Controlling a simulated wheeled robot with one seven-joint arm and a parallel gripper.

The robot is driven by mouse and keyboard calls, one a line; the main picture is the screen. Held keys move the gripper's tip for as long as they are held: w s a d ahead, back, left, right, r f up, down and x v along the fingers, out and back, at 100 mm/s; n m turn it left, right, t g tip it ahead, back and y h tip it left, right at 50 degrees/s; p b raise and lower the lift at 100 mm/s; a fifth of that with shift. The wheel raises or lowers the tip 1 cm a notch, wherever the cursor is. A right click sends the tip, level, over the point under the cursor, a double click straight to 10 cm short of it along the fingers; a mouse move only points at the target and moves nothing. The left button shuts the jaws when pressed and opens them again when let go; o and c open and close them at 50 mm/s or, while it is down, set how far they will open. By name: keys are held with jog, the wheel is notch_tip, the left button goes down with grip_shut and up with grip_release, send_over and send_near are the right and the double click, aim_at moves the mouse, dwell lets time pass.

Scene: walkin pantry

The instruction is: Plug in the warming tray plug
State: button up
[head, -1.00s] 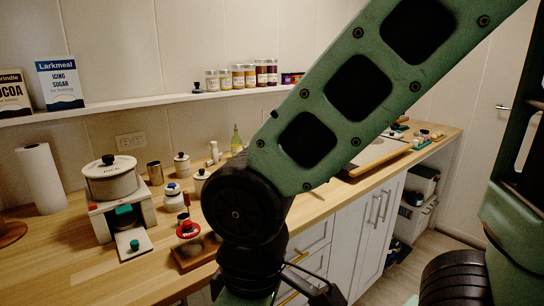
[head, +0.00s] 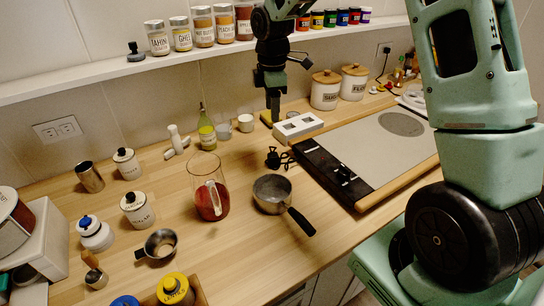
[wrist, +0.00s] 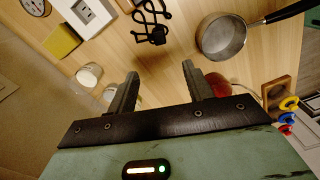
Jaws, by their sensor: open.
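The warming tray (head: 385,150) lies on the counter at the right of the head view, with a black control strip on its left side. A black plug with a bunched cord (head: 275,158) lies on the wood beside that strip; it also shows at the top of the wrist view (wrist: 157,35). A white box with an outlet face (head: 298,126) lies behind the plug and shows at upper left in the wrist view (wrist: 88,13). My gripper (head: 273,105) points down above the counter, near the box. In the wrist view its fingers (wrist: 160,75) are apart with nothing between them.
A saucepan (head: 272,193) and glass jug (head: 209,190) stand in front of the plug. A green bottle (head: 206,130) and cups stand to the left. Canisters (head: 326,90) are behind. A wall outlet (head: 59,130) is at left; another (head: 384,50) is at back right. A jar shelf (head: 100,83) runs above.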

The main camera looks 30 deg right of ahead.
jog(key=p, duration=0.3)
send_over(272, 155)
jog(key=f, duration=1)
jog(key=shift+w+d+f, duration=0.15)
jog(key=shift+d+f, duration=0.15)
jog(key=shift+d, duration=0.05)
jog(key=shift+a+f+p, duration=0.15)
jog(key=shift+f+p, duration=0.4)
jog(key=shift+f, duration=0.9)
jog(key=shift+a+f+p, duration=0.15)
jog(key=shift+f+p, duration=0.35)
jog(key=shift+f, duration=0.9)
jog(key=c, duration=1.1)
